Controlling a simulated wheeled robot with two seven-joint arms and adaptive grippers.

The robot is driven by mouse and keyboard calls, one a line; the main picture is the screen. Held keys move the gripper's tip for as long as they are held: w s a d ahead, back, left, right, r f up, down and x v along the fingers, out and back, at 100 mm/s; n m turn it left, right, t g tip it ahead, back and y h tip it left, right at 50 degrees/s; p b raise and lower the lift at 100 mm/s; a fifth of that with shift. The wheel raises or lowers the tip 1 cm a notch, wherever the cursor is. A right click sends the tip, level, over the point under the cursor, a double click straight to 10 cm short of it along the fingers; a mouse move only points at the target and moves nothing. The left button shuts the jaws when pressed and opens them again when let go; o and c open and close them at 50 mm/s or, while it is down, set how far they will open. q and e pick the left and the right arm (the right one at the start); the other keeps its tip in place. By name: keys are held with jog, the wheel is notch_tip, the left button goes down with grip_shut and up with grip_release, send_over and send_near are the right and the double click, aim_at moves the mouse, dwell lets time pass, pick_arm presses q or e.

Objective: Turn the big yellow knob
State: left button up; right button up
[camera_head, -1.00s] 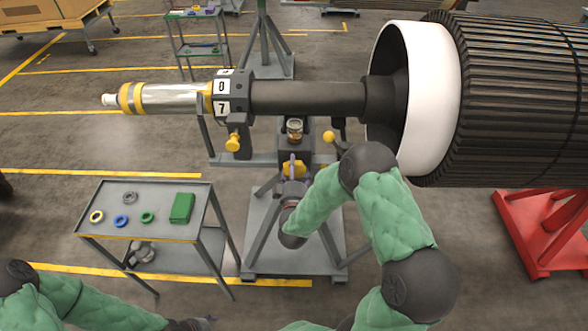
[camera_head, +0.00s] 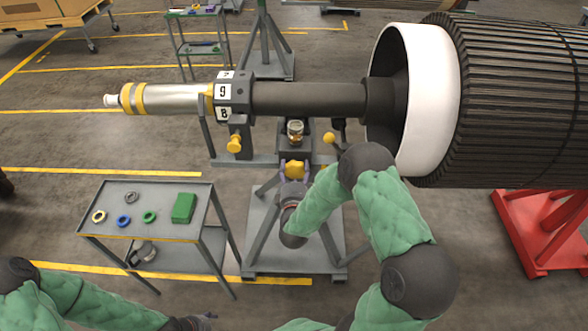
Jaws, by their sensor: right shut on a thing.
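The big yellow knob (camera_head: 295,169) is on the near side of the grey rotor stand, below the shaft. My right gripper (camera_head: 294,171) is shut on it, with a purple finger showing on each side of the knob. The dark shaft (camera_head: 305,98) lies across the stand, and its numbered collar (camera_head: 224,92) shows 9 with 8 below it. My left gripper (camera_head: 200,322) is at the bottom edge, mostly cut off, and its fingers cannot be made out.
A smaller yellow knob (camera_head: 234,144) and a yellow ball-ended lever (camera_head: 328,138) sit on the stand near the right gripper. A grey cart (camera_head: 170,220) with coloured rings and a green box stands to the left. A red stand (camera_head: 545,230) is at right.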

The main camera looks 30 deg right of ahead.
jog(key=shift+s+d+f+n, duration=0.2)
jog(key=shift+s+f+n, duration=0.05)
jog(key=shift+n, duration=0.75)
jog(key=shift+r, duration=0.1)
jog(key=o, duration=1)
jog(key=shift+d, duration=0.1)
jog(key=shift+o, duration=0.7)
jog(key=shift+d, duration=0.15)
jog(key=shift+r, duration=0.1)
jog(key=shift+a, duration=0.2)
jog(key=shift+s+a, duration=0.2)
jog(key=shift+s, duration=0.1)
jog(key=v, duration=1.1)
